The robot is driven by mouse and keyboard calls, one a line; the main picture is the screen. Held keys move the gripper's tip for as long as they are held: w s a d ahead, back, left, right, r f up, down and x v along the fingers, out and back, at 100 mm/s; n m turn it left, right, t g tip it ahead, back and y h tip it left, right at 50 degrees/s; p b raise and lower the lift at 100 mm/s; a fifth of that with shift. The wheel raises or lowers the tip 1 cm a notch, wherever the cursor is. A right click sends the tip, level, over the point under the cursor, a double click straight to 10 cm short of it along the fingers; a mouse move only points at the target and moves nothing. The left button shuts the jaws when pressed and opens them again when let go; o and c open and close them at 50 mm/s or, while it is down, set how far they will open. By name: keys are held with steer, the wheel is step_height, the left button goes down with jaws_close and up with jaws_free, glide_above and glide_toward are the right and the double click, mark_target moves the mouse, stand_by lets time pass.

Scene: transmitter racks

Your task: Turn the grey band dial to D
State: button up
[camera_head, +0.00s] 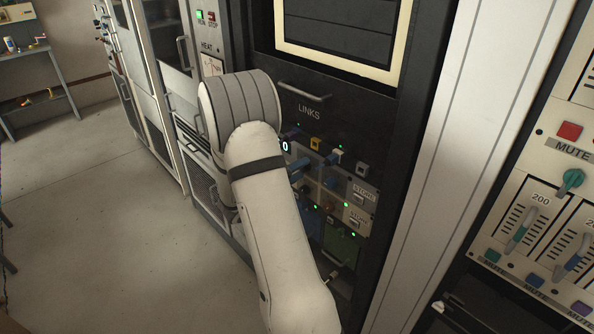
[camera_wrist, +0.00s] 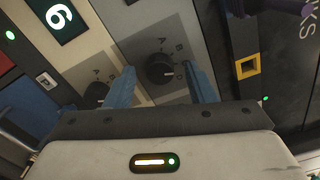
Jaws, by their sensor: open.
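A second black dial (camera_wrist: 96,94), on a beige plate, is partly hidden behind the left finger.
In the wrist view, a yellow-framed square socket (camera_wrist: 247,67) is to the right, and a display (camera_wrist: 61,16) is at upper left. In the head view, the panel marked LINKS (camera_head: 309,110) carries several plugs and lights beside my arm. Open floor (camera_head: 95,200) lies to the left.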

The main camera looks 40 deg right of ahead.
steer(key=shift+d, duration=0.1)
steer(key=c, duration=1)
steer(key=shift+o, duration=0.2)
steer(key=shift+m, duration=0.4)
steer(key=m+b, duration=0.2)
steer(key=m, duration=0.1)
steer(key=shift+f+m+b, duration=0.2)
steer(key=shift+m+b, duration=0.1)
steer(key=shift+r+m+b, duration=0.1)
steer(key=shift+m+b, duration=1.05)
steer(key=shift+m, duration=0.55)
